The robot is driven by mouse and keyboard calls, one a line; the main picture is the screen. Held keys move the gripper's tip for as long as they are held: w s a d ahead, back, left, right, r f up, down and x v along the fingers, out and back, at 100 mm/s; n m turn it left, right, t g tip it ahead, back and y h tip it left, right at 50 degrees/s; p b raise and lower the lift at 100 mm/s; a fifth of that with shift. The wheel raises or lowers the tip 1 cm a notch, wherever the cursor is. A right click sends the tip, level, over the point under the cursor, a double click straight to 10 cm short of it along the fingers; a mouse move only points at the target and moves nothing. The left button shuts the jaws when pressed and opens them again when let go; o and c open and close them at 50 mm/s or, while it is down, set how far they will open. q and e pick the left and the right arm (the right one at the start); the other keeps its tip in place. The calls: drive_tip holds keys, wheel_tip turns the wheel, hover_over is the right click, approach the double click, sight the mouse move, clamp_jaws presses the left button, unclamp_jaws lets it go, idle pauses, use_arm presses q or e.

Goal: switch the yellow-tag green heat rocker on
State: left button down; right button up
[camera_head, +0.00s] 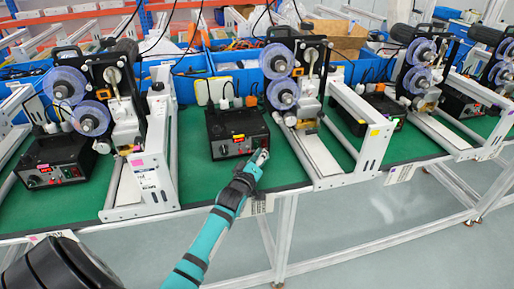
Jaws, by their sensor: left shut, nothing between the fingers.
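A black control box (232,134) stands on the green mat in the middle, with a small yellow tag (238,136) and red marks on its front. Another yellow tag (375,132) is on the end of the white machine frame to its right. My left gripper (262,156) is shut and empty at the right end of the middle box's front. Whether it touches the box I cannot tell. The green heat rocker is too small to make out, and the gripper covers part of that front. My right gripper is not in view.
Labelling machines with clear reels (278,60) stand in a row on the green bench (200,172). A left box (53,160) and a right box (365,108) stand beside other machines. White frame rails flank the middle box. Blue bins line the back.

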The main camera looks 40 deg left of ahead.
use_arm(q)
drive_tip(key=shift+w+a, duration=0.1)
drive_tip(key=shift+a, duration=0.05)
drive_tip(key=shift+a+r, duration=0.1)
drive_tip(key=shift+r, duration=0.15)
